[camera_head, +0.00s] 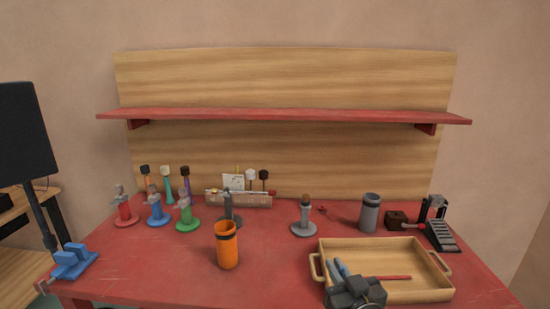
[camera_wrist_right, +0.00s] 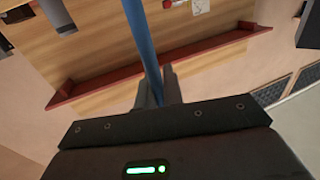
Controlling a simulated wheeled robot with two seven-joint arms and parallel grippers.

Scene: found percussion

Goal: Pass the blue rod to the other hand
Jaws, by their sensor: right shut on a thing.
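My right gripper (camera_head: 342,272) is over the left front part of the wooden tray in the head view. It is shut on the blue rod (camera_wrist_right: 143,40). In the right wrist view the rod runs from the top edge down between the two fingers (camera_wrist_right: 157,88), and its lower end is hidden by the gripper. In the head view only a short bluish piece shows at the fingers, and I cannot tell rod from finger there. My left gripper is not in view.
The wooden tray (camera_head: 447,270) has a thin red rod (camera_head: 393,277) in it. An orange cup (camera_head: 227,250) stands left of it on the red table (camera_head: 170,270). A grey cup (camera_head: 370,215), a grey stand (camera_head: 304,222) and several coloured stands line the back. A blue clamp (camera_head: 73,262) sits at the left edge.

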